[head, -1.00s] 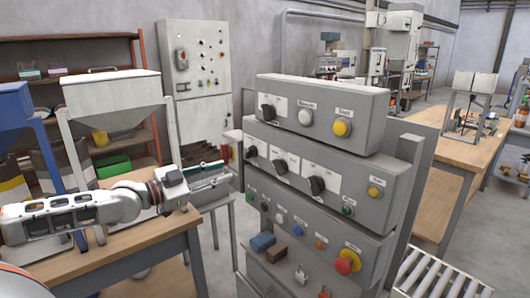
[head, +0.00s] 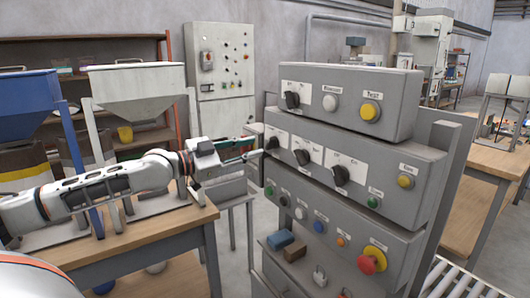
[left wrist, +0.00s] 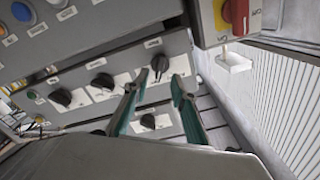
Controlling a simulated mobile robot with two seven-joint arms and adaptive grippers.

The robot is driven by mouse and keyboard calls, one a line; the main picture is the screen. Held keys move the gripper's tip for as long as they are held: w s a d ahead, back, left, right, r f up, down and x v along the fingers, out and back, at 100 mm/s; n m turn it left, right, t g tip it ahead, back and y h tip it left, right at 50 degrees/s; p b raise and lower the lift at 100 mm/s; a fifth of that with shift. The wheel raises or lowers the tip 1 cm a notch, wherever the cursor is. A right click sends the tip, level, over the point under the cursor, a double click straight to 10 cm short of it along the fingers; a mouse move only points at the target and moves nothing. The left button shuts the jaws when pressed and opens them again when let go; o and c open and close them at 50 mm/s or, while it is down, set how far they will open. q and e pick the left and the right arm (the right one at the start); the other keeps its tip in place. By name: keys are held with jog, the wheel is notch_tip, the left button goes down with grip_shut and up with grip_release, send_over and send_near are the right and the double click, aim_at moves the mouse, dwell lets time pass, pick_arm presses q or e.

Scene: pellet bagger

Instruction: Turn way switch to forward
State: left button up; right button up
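The grey control panel (head: 345,165) has three stepped tiers. Its middle tier carries three black rotary switches: left (head: 272,142), middle (head: 302,157) and right (head: 341,175). Another black rotary switch (head: 292,100) is on the top tier. The labels are too small to read, so I cannot tell which is the way switch. My left gripper (head: 256,154) is at the panel's left end, close to the left middle-tier switch. In the left wrist view, its teal fingers (left wrist: 158,82) are apart, with that switch (left wrist: 160,64) just beyond and between the tips. Contact cannot be told. My right gripper is not in view.
The lower tier holds coloured buttons and a red emergency stop (head: 372,260). A blue block (head: 280,239) and a brown block (head: 294,252) lie on a ledge below. A wooden table (head: 150,235) with hoppers stands left. A roller conveyor (head: 455,277) runs at the lower right.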

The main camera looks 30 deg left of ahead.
aim_at(268, 143)
pick_arm(q)
jog(key=shift+r+p+x, duration=0.25)
jog(key=shift+p+x, duration=0.15)
jog(key=shift+x, duration=2.1)
jog(key=shift+f, duration=0.2)
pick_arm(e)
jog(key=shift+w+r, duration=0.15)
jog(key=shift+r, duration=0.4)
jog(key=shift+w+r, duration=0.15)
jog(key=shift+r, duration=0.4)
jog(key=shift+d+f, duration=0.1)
pick_arm(q)
grip_shut()
